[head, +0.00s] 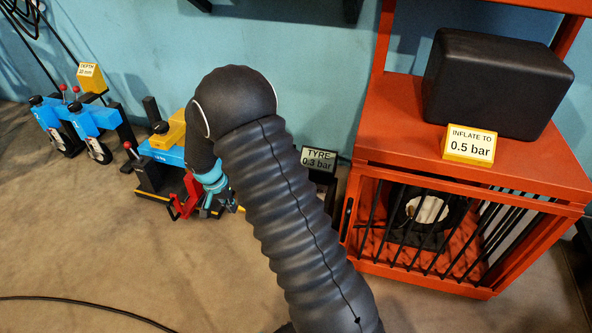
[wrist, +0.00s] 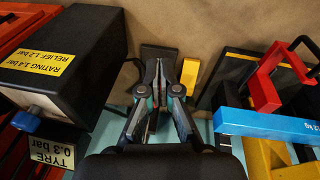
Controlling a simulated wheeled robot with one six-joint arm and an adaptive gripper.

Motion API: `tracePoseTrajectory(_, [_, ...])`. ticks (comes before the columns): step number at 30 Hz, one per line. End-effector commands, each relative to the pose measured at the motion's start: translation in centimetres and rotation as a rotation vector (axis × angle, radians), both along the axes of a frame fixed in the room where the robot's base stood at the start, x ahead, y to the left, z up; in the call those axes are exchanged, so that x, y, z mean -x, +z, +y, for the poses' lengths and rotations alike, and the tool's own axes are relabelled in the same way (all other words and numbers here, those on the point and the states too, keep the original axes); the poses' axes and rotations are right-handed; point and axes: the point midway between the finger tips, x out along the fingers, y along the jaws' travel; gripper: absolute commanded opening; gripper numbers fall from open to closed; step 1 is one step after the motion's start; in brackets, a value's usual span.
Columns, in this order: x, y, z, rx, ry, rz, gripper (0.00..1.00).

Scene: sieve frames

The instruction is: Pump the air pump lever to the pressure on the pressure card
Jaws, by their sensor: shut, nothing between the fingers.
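The yellow pressure card (head: 469,146) reads "INFLATE TO 0.5 bar" and stands on the red cabinet. The tyre readout (head: 318,159) shows 0.3 bar; it also shows in the wrist view (wrist: 51,151). It is on a black box (wrist: 65,50) labelled "RATING 1.4 bar, RELIEF 1.2 bar". My gripper (wrist: 158,66) is shut and empty, pointing down to the right of this box. A black part (wrist: 153,52) with a yellow piece (wrist: 189,75) beside it lies under the fingertips. I cannot tell whether it is the pump lever, or whether my fingers touch it. My arm hides much of this area in the head view.
The red cabinet (head: 385,150) with a barred cage and a black case (head: 495,85) stands at the right. A blue and black device with a red bracket (wrist: 268,82) is close to the right of my gripper. Blue stands (head: 92,120) are at far left. The front-left floor is mostly clear.

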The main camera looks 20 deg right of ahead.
Motion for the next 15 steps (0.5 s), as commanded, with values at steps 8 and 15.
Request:
tracePoseTrajectory(8, [2.2, 8.2, -1.6, -0.028, 0.066, -0.045, 0.00])
tracePoseTrajectory(15, [6.9, 16.6, -3.6, -0.055, 0.166, -0.099, 0.00])
